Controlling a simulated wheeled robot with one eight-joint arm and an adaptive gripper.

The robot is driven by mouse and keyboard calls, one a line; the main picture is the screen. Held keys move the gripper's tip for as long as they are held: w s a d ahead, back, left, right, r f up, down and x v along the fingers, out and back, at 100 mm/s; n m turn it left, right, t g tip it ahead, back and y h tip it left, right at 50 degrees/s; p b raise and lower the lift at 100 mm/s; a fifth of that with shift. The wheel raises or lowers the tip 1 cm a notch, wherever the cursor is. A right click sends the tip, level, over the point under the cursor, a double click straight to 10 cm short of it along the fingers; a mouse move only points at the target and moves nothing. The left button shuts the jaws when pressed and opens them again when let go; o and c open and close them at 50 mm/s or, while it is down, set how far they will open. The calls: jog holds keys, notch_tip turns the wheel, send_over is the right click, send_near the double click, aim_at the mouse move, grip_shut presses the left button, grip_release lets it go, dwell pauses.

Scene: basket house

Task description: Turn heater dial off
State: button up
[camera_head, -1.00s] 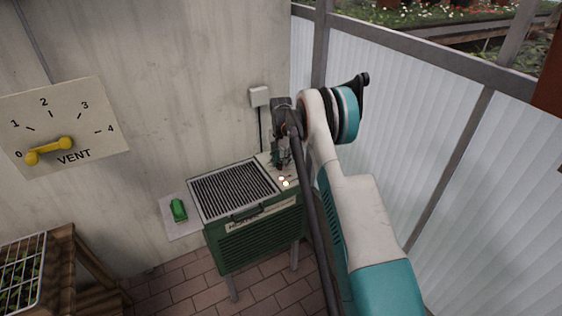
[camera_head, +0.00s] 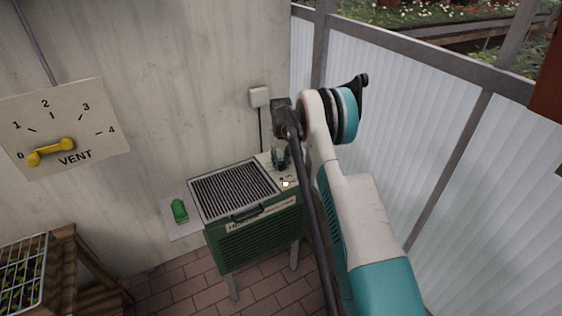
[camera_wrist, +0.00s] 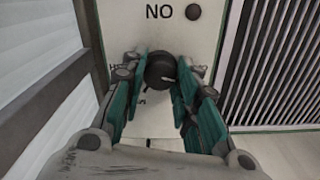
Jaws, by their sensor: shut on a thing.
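The heater (camera_head: 255,232) is a green box on legs against the wall, with a dark grille on top and a pale control panel at its right. The dark round heater dial (camera_wrist: 160,70) shows in the wrist view on that panel, with a light mark on its face. My gripper (camera_wrist: 162,82) is shut on the dial, its teal fingers on either side of it. Lettering around the dial is mostly hidden by the fingers. In the head view my gripper (camera_head: 280,158) points down over the panel, and my arm hides the panel's right part.
A yellow vent lever (camera_head: 50,152) points at 0 on a wall plate. A green object (camera_head: 180,210) sits on a pale plate left of the heater. A wooden stand with a wire rack (camera_head: 25,270) is at lower left. A ribbed panel wall (camera_head: 440,150) is close on the right.

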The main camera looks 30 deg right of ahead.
aim_at(281, 163)
jog(key=shift+n, duration=1.2)
jog(key=o, duration=1.1)
notch_tip(281, 163, up, 12)
